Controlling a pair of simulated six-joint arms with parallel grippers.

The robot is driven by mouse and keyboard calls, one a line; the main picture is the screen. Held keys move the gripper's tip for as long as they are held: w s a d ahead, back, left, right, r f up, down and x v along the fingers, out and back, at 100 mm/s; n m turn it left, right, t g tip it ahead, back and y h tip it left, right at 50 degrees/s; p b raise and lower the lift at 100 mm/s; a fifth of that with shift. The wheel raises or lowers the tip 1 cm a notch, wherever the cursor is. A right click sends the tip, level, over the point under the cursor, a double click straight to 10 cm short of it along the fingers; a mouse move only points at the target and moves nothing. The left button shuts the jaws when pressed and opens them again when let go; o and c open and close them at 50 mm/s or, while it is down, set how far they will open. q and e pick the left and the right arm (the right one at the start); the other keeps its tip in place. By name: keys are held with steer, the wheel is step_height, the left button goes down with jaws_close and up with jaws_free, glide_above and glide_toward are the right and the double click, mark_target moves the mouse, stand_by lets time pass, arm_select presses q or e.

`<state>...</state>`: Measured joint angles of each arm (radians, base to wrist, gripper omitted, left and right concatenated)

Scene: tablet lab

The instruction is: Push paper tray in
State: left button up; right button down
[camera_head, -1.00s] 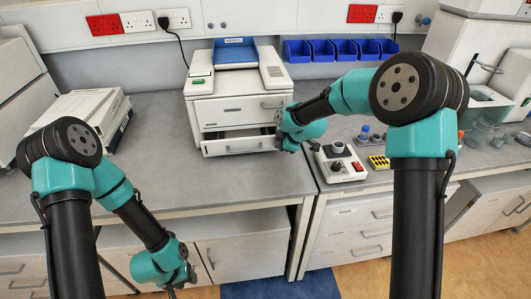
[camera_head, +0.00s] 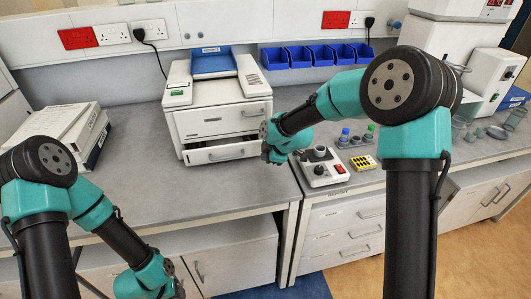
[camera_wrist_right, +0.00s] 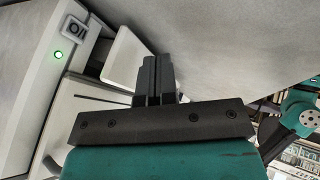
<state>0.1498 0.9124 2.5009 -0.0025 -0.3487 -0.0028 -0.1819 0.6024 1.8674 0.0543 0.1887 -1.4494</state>
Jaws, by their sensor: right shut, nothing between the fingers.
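The white printer (camera_head: 218,112) stands against the wall on the left bench. Its paper tray (camera_head: 212,156) sticks out a little at the bottom front, with a dark gap above its front panel. My right gripper (camera_head: 267,154) is at the right end of the tray, in front of the printer. In the right wrist view its shut, empty fingers (camera_wrist_right: 154,78) are beside the white tray panel (camera_wrist_right: 125,58); I cannot tell whether they touch. My left arm ends at the bottom edge of the head view, below the bench top, and its fingertips are cut off.
A control box with a red switch (camera_head: 325,170) and a yellow block (camera_head: 363,162) stand right of the printer. A white device (camera_head: 62,130) is at the left. Blue bins (camera_head: 315,55) hang on the wall. The bench in front of the printer is clear.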

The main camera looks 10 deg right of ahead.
steer(key=v, duration=0.9)
